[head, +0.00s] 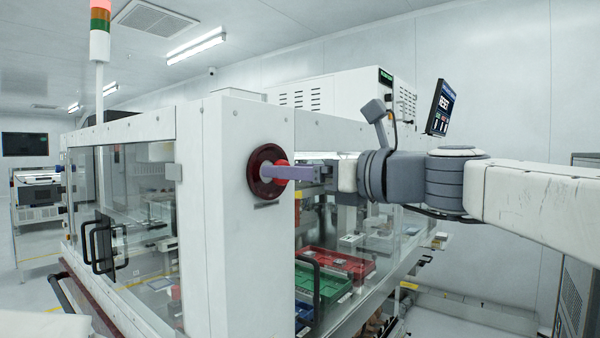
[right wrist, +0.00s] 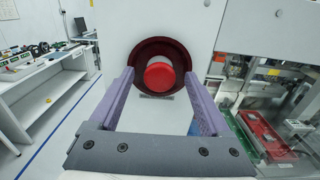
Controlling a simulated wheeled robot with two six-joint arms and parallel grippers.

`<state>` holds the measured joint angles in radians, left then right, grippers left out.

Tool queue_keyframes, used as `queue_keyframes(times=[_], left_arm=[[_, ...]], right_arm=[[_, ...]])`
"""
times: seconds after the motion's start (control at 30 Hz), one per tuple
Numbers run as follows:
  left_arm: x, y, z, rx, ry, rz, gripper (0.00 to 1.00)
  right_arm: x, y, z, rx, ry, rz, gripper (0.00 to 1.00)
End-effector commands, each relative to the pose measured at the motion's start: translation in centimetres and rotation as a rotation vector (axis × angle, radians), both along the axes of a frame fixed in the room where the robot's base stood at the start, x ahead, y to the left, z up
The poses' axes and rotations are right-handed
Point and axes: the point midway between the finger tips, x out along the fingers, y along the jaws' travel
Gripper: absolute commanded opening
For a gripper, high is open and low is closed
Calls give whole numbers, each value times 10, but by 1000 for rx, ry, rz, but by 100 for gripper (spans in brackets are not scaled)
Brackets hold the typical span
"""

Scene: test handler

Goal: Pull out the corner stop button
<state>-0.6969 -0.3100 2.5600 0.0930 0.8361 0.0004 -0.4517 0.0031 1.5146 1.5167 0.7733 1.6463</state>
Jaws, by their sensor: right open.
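The red stop button (right wrist: 159,76) sits inside a dark red round collar (right wrist: 180,51) on the white corner post of the machine. In the head view the collar (head: 258,171) is on the post's face, and the button (head: 279,172) is partly covered by my gripper finger. My right gripper (head: 275,171) reaches in from the right at the button's height. In the right wrist view its two purple fingers (right wrist: 160,78) are apart, one on each side of the button, with gaps visible. Whether the tips reach past the button's front is unclear. My left gripper is not in view.
Green (head: 322,287) and red (head: 340,263) trays lie inside, below my right arm. A monitor (head: 440,108) is mounted above the arm.

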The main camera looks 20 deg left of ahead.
Motion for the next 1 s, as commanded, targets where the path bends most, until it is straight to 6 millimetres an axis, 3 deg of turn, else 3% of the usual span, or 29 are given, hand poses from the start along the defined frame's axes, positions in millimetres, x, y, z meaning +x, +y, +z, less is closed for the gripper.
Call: queue_keyframes(times=[0.3,0.5,1.0], left_arm=[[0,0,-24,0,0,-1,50],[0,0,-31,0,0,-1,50],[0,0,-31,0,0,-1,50]], right_arm=[[-20,-60,-3,0,-2,-8,81],[-30,-84,-2,-1,-2,-5,81],[-33,-90,-1,-1,0,-2,81]])
